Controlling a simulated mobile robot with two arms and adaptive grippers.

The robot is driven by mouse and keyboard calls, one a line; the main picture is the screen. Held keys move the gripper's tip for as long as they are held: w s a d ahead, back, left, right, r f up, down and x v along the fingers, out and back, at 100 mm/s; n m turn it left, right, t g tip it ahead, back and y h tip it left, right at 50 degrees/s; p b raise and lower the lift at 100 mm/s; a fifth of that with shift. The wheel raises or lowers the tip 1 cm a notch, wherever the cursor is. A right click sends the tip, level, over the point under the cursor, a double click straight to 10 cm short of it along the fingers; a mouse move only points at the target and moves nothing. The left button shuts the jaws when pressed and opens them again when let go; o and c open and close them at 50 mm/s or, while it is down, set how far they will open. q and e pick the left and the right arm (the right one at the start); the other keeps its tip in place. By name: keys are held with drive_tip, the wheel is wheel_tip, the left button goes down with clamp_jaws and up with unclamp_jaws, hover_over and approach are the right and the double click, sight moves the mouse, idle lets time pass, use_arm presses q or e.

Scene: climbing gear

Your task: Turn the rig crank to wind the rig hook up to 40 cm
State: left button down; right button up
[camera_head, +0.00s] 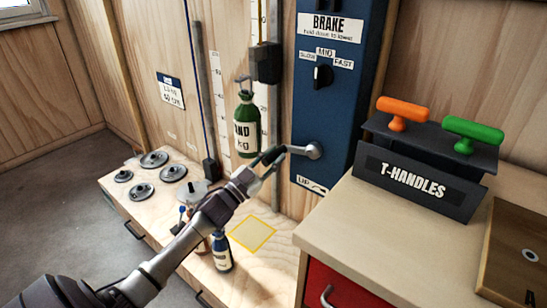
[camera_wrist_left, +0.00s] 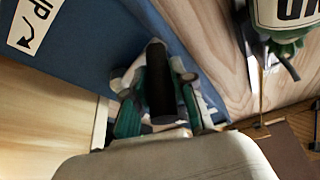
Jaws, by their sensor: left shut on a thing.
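The rig crank (camera_head: 313,151) is a silver hub and arm on the lower part of the blue rig panel (camera_head: 330,110), its arm pointing left. My left gripper (camera_head: 270,158) is shut on the crank's handle; the dark handle (camera_wrist_left: 160,82) shows between the fingers in the left wrist view. The rig hook (camera_head: 243,80) is small and dark and bears a green weight (camera_head: 246,125) labelled with "kg", hanging above the bench beside a height scale (camera_head: 262,100). The weight's lower part also shows in the left wrist view (camera_wrist_left: 285,14). My right gripper is out of view.
A wooden bench (camera_head: 270,265) below holds several grey disc weights (camera_head: 154,159), a blue bottle (camera_head: 222,253) and a yellow marked square (camera_head: 252,234). A T-handle rack (camera_head: 420,180) with orange and green handles stands on the right cabinet. A brake knob (camera_head: 322,75) sits above the crank.

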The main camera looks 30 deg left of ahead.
use_arm(q)
drive_tip(key=c, duration=1)
unclamp_jaws()
drive_tip(key=shift+a+r, duration=0.15)
drive_tip(key=shift+r, duration=0.3)
drive_tip(key=shift+c, duration=0.2)
drive_tip(key=shift+o, duration=0.3)
drive_tip(key=shift+f, duration=0.15)
drive_tip(key=shift+s+f, duration=0.1)
drive_tip(key=shift+s+f, duration=0.15)
drive_tip(key=shift+s, duration=0.1)
drive_tip(key=v, duration=1.1)
drive_tip(key=shift+s+f, duration=0.1)
